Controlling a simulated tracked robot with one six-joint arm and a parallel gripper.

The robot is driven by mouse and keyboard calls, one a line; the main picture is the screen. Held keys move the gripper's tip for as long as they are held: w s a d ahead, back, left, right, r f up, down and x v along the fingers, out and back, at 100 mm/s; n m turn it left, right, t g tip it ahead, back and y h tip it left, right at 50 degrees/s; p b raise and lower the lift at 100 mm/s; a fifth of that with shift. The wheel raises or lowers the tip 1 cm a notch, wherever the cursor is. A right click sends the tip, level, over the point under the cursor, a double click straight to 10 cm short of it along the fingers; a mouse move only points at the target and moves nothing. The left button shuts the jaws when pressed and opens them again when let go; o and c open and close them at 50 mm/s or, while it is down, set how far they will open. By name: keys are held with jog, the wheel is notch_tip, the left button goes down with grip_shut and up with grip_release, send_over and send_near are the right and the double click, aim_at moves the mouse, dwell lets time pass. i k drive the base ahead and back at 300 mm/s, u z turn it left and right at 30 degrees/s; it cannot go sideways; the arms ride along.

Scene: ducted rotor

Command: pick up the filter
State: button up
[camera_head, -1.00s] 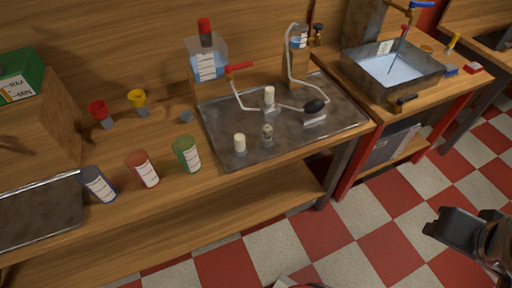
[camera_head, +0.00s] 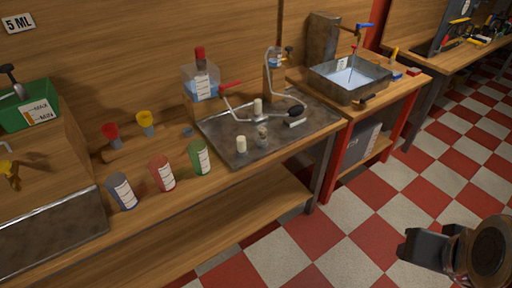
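Small cylinders stand on the dark metal tray (camera_head: 225,128) on the wooden bench. One is white on a grey base (camera_head: 241,145) near the front edge, one is greyish and speckled (camera_head: 262,136) to its right, and one is white (camera_head: 258,107) farther back by the tubing. I cannot tell for certain which of them is the filter. My gripper (camera_head: 412,246) is at the lower right over the checkered floor, well apart from the bench and tray. Whether its fingers are open does not show; no held object is visible.
Blue, red (camera_head: 162,173) and green (camera_head: 200,157) labelled cups line the front edge left of the tray. A liquid tank (camera_head: 201,86) with a red-handled valve stands behind it. A water basin (camera_head: 347,82) is to the right. The floor before the bench is clear.

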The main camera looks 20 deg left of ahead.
aim_at(262, 130)
jog(key=k, duration=0.4)
jog(key=u, duration=1.75)
jog(key=i, duration=1.25)
jog(key=u, duration=0.05)
